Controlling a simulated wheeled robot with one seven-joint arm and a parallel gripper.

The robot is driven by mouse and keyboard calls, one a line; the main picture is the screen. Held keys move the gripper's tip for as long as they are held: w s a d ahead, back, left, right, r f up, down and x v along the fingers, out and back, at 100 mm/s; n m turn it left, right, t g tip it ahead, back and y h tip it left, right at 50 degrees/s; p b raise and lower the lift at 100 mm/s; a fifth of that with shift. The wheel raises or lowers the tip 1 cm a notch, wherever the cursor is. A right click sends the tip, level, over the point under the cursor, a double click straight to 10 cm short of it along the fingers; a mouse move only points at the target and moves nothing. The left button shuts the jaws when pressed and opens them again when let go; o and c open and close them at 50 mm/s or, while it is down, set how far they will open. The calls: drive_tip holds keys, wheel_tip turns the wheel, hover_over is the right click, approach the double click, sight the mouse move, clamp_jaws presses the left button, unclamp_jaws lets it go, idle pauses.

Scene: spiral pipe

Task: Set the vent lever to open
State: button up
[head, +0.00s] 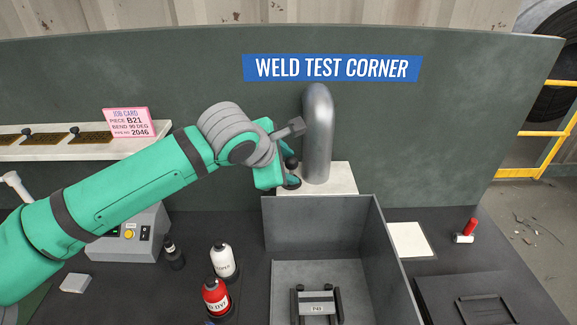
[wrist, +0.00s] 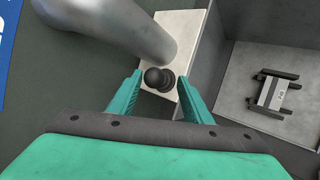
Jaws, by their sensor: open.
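A black ball knob (wrist: 158,78), which looks like the vent lever's handle, sits on a pale block (wrist: 188,27) beside a grey metal pipe (wrist: 115,25). In the head view, the knob (head: 291,163) shows dark at the foot of the upright pipe (head: 317,130), partly behind my gripper (head: 285,172). My gripper is open. In the wrist view, its two green fingers (wrist: 159,85) stand on either side of the knob, with gaps visible. Whether the fingers reach down to its depth is hard to tell. The lever's shaft and any open or shut marking are hidden.
A grey open-topped bin (head: 318,228) with a small black-framed part (head: 316,305) inside stands in front of the pipe. A dark panel (head: 170,75) rises behind. Bottles (head: 222,262) and a control box (head: 130,236) stand left. A pale plate (head: 409,240) lies right.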

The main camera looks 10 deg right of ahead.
drive_tip(key=v, duration=1)
drive_tip(key=shift+s+r, duration=0.15)
drive_tip(key=shift+s, duration=0.05)
